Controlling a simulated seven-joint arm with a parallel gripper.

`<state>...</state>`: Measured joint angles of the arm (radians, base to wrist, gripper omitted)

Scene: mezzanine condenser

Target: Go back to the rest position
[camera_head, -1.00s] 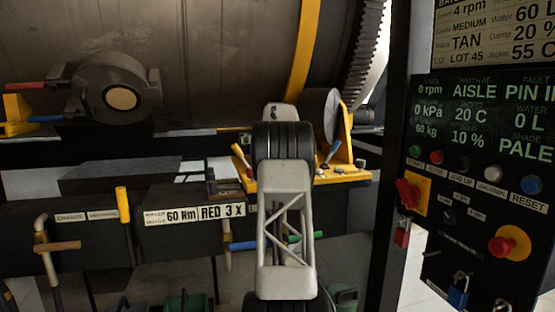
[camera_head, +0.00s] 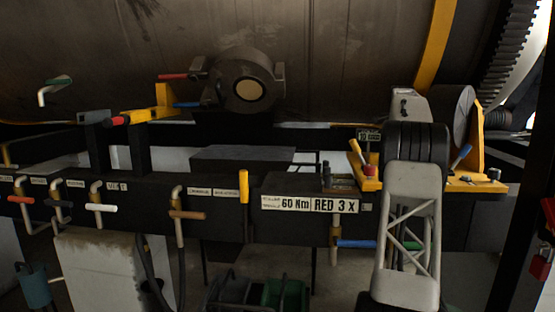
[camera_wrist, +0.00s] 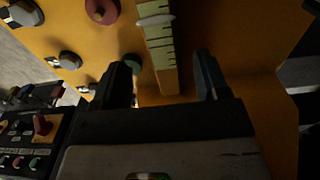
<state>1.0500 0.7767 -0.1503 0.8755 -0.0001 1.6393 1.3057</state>
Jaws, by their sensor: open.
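My arm (camera_head: 408,215) rises in front of the yellow bracket (camera_head: 478,186) at the right of the head view. My gripper's fingers cannot be made out there. In the wrist view my gripper (camera_wrist: 166,57) is open, its two dark fingers apart with nothing held between them. Beyond them is a yellow plate (camera_wrist: 225,30) with a pale green graduated strip (camera_wrist: 160,45) that shows in the gap. I cannot tell whether the fingers touch the plate.
A large drum (camera_head: 330,50) fills the back. A dark rail (camera_head: 290,225) with several coloured valve handles and a "60 Nm RED 3 X" label (camera_head: 310,205) runs below it. A red padlock (camera_head: 541,265) hangs at the right edge. A control panel (camera_wrist: 30,140) shows in the wrist view.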

